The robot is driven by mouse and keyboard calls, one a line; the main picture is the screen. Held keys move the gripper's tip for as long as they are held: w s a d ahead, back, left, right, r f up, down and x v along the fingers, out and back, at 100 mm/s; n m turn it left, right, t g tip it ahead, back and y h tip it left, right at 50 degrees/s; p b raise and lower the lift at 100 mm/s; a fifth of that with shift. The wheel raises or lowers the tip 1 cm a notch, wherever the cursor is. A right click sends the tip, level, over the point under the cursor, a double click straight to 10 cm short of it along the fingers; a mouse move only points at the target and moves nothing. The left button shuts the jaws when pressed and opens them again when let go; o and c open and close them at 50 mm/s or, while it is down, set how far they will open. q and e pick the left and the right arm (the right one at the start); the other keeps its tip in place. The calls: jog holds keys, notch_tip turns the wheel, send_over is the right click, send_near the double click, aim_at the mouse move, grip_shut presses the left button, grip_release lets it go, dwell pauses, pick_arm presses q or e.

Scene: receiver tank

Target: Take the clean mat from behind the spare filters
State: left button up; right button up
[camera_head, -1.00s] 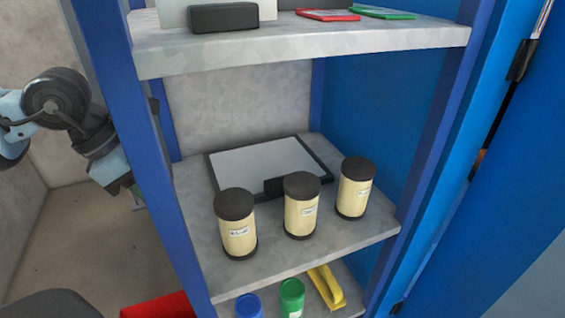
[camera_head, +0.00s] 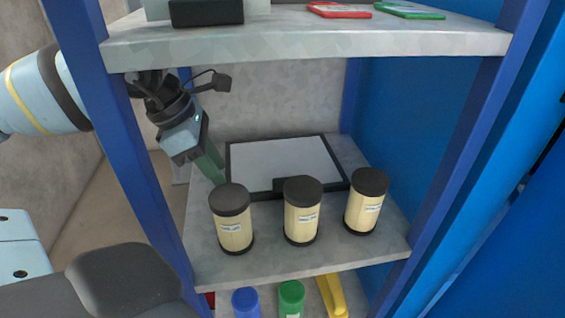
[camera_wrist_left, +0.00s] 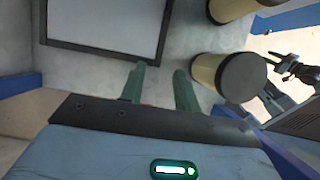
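The clean mat (camera_head: 280,160), a pale grey sheet with a black border and a dark block at its front edge, lies flat on the middle shelf. Three cream spare filters with black caps stand in front of it: left (camera_head: 232,220), middle (camera_head: 302,212) and right (camera_head: 366,203). My left gripper (camera_head: 211,166) is inside the cabinet, just left of the mat. In the left wrist view its green fingers (camera_wrist_left: 160,72) are apart and empty, near the mat's border (camera_wrist_left: 108,56). What looks like my right gripper (camera_wrist_left: 274,60) is small at that view's right edge, its opening unclear.
The upper shelf (camera_head: 300,42) overhangs the mat and holds a dark block, a red card and a green card. A blue post (camera_head: 122,140) stands beside my left arm. Below are blue and green lidded containers and a yellow object (camera_head: 331,296).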

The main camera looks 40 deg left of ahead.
pick_arm(q)
jog(key=p, duration=0.2)
send_over(288, 177)
jog(key=s+a, duration=0.3)
jog(key=shift+d+r, duration=0.1)
jog(key=shift+d, duration=0.15)
jog(key=shift+w+d, duration=0.3)
jog(key=shift+w, duration=0.15)
jog(key=shift+d, duration=0.1)
jog(key=shift+w+d+p, duration=0.25)
jog(key=shift+w+p, duration=0.05)
jog(key=x, duration=0.5)
jog(key=shift+a, duration=0.1)
jog(key=shift+c, duration=0.3)
grip_shut()
